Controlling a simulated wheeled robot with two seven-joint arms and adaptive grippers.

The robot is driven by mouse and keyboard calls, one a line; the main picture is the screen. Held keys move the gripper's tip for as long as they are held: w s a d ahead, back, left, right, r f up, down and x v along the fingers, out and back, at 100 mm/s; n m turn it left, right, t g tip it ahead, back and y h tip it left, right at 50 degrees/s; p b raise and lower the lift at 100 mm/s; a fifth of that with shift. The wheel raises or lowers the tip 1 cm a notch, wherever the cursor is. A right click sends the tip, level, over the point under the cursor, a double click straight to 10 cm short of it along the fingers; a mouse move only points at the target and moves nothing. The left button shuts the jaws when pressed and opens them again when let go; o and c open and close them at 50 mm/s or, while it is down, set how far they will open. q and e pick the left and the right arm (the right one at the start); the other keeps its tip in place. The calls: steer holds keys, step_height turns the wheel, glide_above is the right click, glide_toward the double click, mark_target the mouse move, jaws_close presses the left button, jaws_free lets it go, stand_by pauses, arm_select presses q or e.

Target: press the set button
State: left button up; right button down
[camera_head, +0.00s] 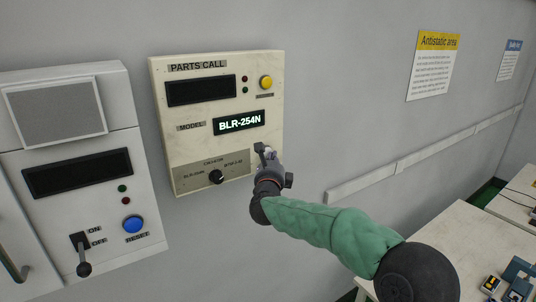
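A round yellow button (265,82) sits at the upper right of the cream PARTS CALL panel (215,150) on the wall. A small label under it is too small to read. My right gripper (265,150) is in front of the panel's lower right part, below the yellow button and the lit BLR-254N display (238,123), and apart from the button. Its fingers point up and look close together, but whether they are shut is unclear. I see nothing held in it. My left gripper is out of view.
A black rotary knob (216,177) is left of my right gripper. A white panel (60,120) at left has a blue button (133,223) and an ON/OFF lever (82,255). A white table (460,245) stands lower right. The wall right of the panel is mostly clear.

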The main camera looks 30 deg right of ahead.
steer(key=shift+w, duration=0.45)
stand_by(0.5)
steer(key=shift+s, duration=0.1)
steer(key=shift+s+b, duration=0.8)
steer(key=shift+b, duration=0.05)
steer(key=shift+s+d+b, duration=0.15)
steer(key=shift+s+b, duration=0.55)
steer(key=shift+s, duration=0.55)
steer(key=shift+s+d+b, duration=0.1)
steer(key=shift+s+b, duration=0.6)
steer(key=shift+s, duration=0.55)
